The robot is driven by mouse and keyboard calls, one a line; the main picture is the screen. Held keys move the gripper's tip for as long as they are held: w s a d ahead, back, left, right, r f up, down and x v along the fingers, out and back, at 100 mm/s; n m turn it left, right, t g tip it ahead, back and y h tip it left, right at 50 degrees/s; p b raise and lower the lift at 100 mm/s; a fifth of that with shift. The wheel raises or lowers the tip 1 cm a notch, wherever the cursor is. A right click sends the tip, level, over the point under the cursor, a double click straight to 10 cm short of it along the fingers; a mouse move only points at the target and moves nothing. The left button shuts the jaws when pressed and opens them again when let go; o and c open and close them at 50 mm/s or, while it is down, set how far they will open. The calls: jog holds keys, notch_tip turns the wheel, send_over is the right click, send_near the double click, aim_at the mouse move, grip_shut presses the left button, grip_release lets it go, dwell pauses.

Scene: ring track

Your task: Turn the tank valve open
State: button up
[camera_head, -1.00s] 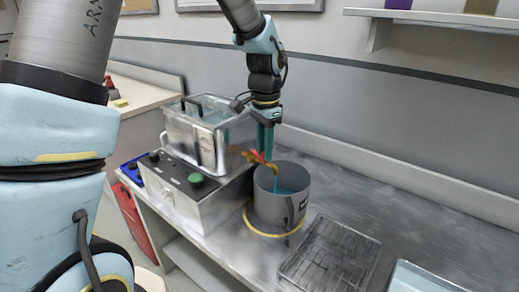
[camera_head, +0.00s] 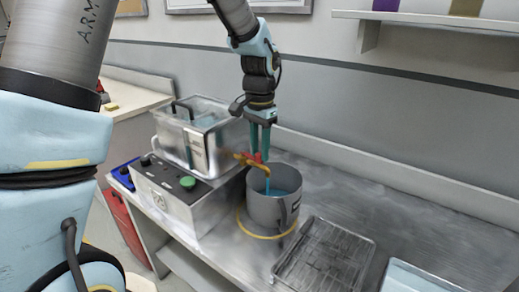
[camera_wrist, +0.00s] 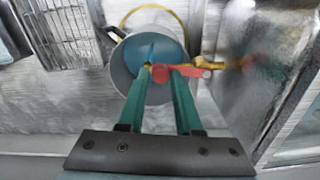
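My gripper (camera_head: 260,152) points down at the handle. Its green fingers stand apart in the wrist view (camera_wrist: 163,72), with red handle showing between their tips and more of it to the right of the right finger. I cannot tell whether the fingertips touch it. A blue stream (camera_head: 267,184) runs from the spout into the grey pot (camera_head: 264,208), which holds blue liquid.
The tank sits on a metal box with a green knob (camera_head: 188,183). The pot stands within a yellow ring (camera_head: 257,236) on the metal bench. A wire rack (camera_head: 325,258) lies to the right. The bench behind it is clear. A wall shelf (camera_head: 425,18) is at upper right.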

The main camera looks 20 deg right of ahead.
aim_at(260, 153)
jog(key=o, duration=0.3)
notch_tip(260, 153, up, 11)
jog(key=b, duration=0.1)
jog(key=shift+b, duration=0.4)
jog(key=shift+f, duration=0.1)
dwell(0.4)
